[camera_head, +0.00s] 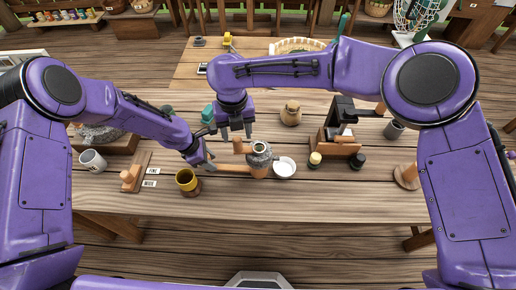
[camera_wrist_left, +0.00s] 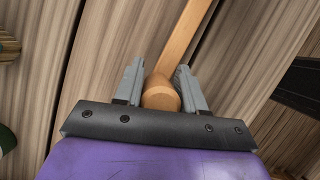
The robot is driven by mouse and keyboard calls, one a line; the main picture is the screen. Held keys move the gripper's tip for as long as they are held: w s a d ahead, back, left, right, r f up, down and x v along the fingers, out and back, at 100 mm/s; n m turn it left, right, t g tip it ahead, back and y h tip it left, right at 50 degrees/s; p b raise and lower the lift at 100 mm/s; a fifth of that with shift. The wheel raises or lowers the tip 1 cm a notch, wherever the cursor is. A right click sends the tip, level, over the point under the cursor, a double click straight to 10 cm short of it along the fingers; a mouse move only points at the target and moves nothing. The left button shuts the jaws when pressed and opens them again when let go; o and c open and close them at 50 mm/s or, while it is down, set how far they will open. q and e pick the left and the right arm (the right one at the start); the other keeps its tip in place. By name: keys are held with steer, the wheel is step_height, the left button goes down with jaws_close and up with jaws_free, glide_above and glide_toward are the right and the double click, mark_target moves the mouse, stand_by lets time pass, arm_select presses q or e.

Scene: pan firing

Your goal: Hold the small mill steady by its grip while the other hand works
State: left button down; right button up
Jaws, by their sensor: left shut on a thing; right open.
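My left gripper (camera_head: 208,163) is shut on the left end of this grip. In the left wrist view the rounded end of the wooden grip (camera_wrist_left: 162,97) sits between the two fingers of my left gripper (camera_wrist_left: 163,80). My right gripper (camera_head: 237,131) is open and points down, just above a short wooden knob (camera_head: 238,145) at the upper left of the mill. I cannot tell whether its fingers touch the knob.
A white dish (camera_head: 285,167) stands right beside the mill. A yellow-rimmed cup (camera_head: 187,180) and a white mug (camera_head: 93,160) stand to the left. A small brown jar (camera_head: 291,113) is behind. A wooden stand (camera_head: 337,146) with small jars is at the right. The front table strip is mostly clear.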

mark_target(238, 139)
steer(key=shift+f, duration=2.6)
jaws_close()
